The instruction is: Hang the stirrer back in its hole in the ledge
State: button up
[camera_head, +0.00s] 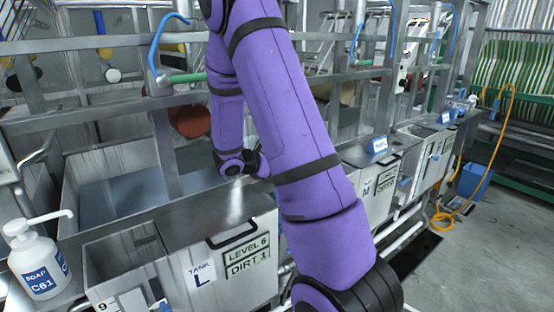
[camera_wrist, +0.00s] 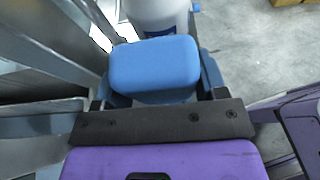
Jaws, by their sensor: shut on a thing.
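In the wrist view, my gripper (camera_wrist: 158,88) is shut on a rounded blue block (camera_wrist: 154,66), which looks like the end of the stirrer. The rest of the stirrer is not clearly visible. In the head view my purple arm reaches over the tanks and its wrist end is low behind the upper arm; the fingers and the held thing are hidden there. A metal ledge (camera_head: 140,222) runs between the rear basin and the front tank, below and left of my wrist. I cannot make out the hole in it.
A white soap bottle (camera_head: 38,258) stands at the lower left. Tank L (camera_head: 237,262) has a black handle on its front. Metal rails (camera_head: 60,45) cross behind my arm. Floor (camera_head: 500,245) is open at right, with a yellow hose (camera_head: 452,210) and blue box (camera_head: 474,182).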

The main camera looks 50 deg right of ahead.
jog(key=shift+f, duration=2.65)
jog(key=o, duration=1.3)
jog(key=v, duration=1)
jog(key=shift+w+a, duration=0.15)
jog(key=shift+a, duration=0.25)
